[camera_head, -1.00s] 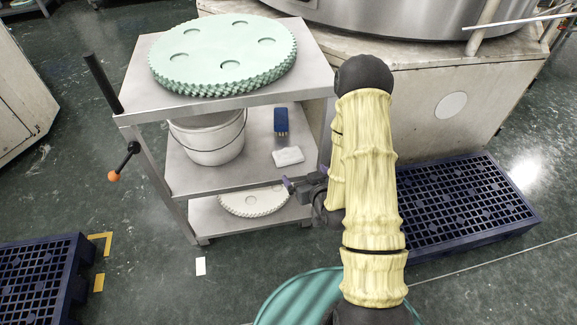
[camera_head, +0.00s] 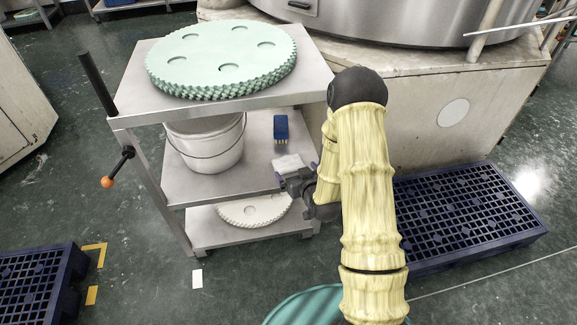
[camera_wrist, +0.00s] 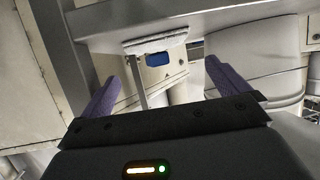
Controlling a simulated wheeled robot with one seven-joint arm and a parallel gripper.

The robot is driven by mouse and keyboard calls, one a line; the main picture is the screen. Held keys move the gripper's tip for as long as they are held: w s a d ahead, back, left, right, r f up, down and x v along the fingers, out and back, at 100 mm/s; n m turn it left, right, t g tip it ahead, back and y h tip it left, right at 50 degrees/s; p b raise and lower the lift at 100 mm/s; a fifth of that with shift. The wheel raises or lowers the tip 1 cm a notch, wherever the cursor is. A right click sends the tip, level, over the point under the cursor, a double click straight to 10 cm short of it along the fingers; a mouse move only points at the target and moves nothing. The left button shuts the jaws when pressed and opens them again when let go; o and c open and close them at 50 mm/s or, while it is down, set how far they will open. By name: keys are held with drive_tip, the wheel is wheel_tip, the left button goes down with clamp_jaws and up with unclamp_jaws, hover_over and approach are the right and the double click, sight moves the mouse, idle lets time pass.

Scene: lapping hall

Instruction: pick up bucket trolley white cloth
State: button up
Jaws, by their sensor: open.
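The white cloth (camera_head: 288,161) lies flat and folded on the middle shelf (camera_head: 205,186) of the metal trolley, near the shelf's right front part. A white bucket (camera_head: 205,145) with a wire handle stands on the same shelf to its left. My gripper (camera_head: 297,172) is open and empty at the shelf's front right, just in front of the cloth, and hides part of its near edge. In the wrist view the cloth (camera_wrist: 155,43) shows as a thin pale slab beyond and between the two purple fingers (camera_wrist: 160,72). No contact shows.
A blue brush (camera_head: 281,129) lies behind the cloth. The top shelf above carries a green toothed disc (camera_head: 222,58); a pale disc (camera_head: 250,209) lies on the bottom shelf. A blue pallet (camera_head: 465,215) is at right, another (camera_head: 40,285) at lower left.

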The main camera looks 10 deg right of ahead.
sight(289, 160)
drive_tip(key=shift+b+x, duration=0.45)
drive_tip(key=shift+x, duration=1.75)
drive_tip(key=b+x, duration=0.2)
drive_tip(key=x, duration=0.2)
drive_tip(key=shift+w+f, duration=0.25)
drive_tip(key=shift+w, duration=0.3)
drive_tip(key=c, duration=0.7)
drive_tip(key=shift+r, duration=0.1)
